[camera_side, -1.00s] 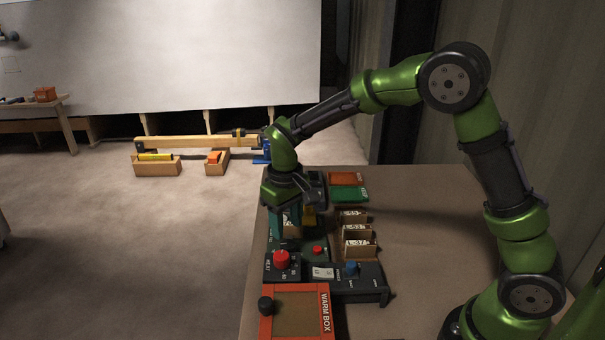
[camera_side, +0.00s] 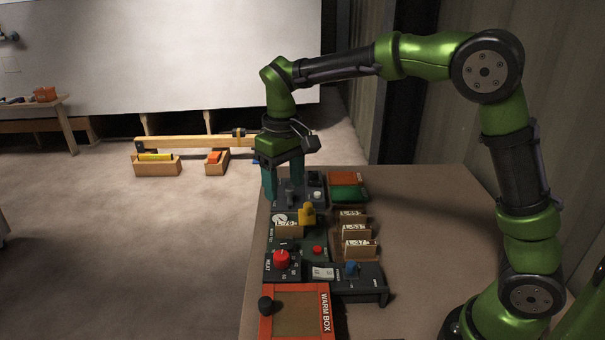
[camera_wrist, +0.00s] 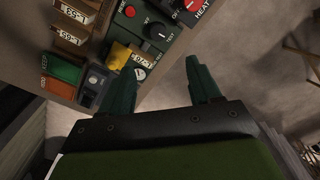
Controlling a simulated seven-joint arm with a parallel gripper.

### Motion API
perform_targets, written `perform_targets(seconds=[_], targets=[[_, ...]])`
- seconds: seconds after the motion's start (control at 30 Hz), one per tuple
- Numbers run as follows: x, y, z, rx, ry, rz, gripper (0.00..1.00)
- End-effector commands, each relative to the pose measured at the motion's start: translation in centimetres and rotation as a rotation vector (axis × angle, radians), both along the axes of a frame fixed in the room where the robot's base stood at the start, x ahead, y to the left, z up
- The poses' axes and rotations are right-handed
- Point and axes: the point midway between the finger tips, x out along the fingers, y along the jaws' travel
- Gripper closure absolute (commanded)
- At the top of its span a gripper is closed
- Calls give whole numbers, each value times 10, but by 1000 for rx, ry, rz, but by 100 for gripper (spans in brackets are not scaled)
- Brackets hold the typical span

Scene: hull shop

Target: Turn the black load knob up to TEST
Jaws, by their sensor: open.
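The black load knob (camera_wrist: 156,31) shows in the wrist view on a dark green panel, with TEST lettering beside it. In the side view it is a small dark shape (camera_side: 288,243) behind the red heat knob, and its pointer setting is too small to read. My gripper (camera_side: 283,198) is open and raised over the far left of the panel row, beyond the load knob.
Several labelled cards (camera_side: 360,249) stand right.

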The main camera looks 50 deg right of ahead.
Motion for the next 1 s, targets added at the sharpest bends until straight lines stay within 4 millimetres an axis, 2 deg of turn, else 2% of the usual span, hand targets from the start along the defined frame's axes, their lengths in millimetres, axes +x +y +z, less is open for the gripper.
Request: perform_targets(seconds=[0.13, 0.4, 0.53, 0.67, 1.0], targets=[[-2, 7, -3, -15, 5, -22, 37], [0, -7, -1, 11, -2, -188, 37], [0, -9, -8, 27, 2, -217, 37], [-1, -9, -28, 24, 4, -217, 37], [0, -7, -103, 22, 4, -215, 37]])
